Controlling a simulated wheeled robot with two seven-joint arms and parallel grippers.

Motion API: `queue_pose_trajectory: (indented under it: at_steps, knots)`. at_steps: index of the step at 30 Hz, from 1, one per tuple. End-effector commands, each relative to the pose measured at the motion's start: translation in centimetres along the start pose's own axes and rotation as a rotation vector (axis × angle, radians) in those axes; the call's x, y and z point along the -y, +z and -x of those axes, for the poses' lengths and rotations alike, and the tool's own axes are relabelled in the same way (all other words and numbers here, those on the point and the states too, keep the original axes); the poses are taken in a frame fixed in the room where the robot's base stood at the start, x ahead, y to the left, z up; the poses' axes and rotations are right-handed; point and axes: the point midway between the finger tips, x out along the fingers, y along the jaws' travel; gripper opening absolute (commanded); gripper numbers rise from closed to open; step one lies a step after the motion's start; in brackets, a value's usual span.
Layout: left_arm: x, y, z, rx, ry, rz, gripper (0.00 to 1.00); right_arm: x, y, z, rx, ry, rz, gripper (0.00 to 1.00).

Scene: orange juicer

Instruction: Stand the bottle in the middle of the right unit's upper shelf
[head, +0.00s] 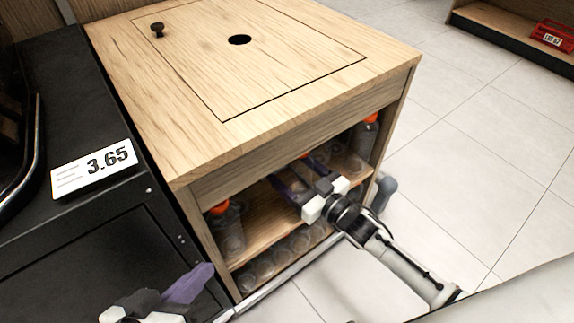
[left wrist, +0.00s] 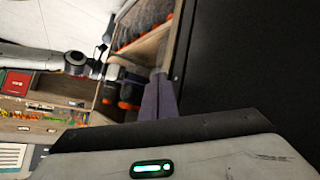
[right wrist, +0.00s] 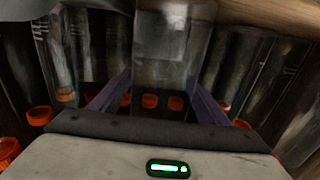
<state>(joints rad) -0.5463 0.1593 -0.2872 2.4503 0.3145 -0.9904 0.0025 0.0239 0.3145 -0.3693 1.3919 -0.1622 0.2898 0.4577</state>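The right unit is a wooden cabinet (head: 135,60) with an open front; its upper shelf (head: 262,222) shows bare board in the middle. My right gripper (head: 303,186) reaches into this opening. In the right wrist view a clear bottle (right wrist: 165,50) stands between its two purple fingers (right wrist: 160,92), which lie against its sides. In the head view the gripper mostly hides this bottle; whether its base touches the shelf cannot be seen. My left gripper (head: 190,284) is low at the front left, its purple fingers (left wrist: 160,98) together and empty.
Orange-capped bottles stand at the upper shelf's left (head: 228,232) and right (head: 364,138) ends. Several bottles fill the lower shelf (head: 290,248). A black unit with a 3.65 price tag (head: 94,168) adjoins on the left.

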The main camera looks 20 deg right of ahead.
Motion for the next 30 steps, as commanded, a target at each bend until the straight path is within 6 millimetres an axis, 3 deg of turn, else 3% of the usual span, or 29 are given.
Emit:
queue_pose_trajectory:
  at_steps: [11, 24, 30]
  knots:
    - [0.0, -0.2, 0.2, 0.003, -0.005, -0.004, 0.00, 0.0, -0.3, 0.5, 0.001, 0.000, -0.001, 0.69]
    - [1.8, 2.0, 0.1, 0.117, -0.075, -0.031, 0.00, 0.0, -0.5, 9.1, 0.003, 0.000, 0.000, 0.69]
    - [2.4, 2.7, -0.1, 0.144, -0.092, -0.039, 0.00, 0.0, -0.4, 11.5, 0.001, 0.001, -0.001, 0.69]
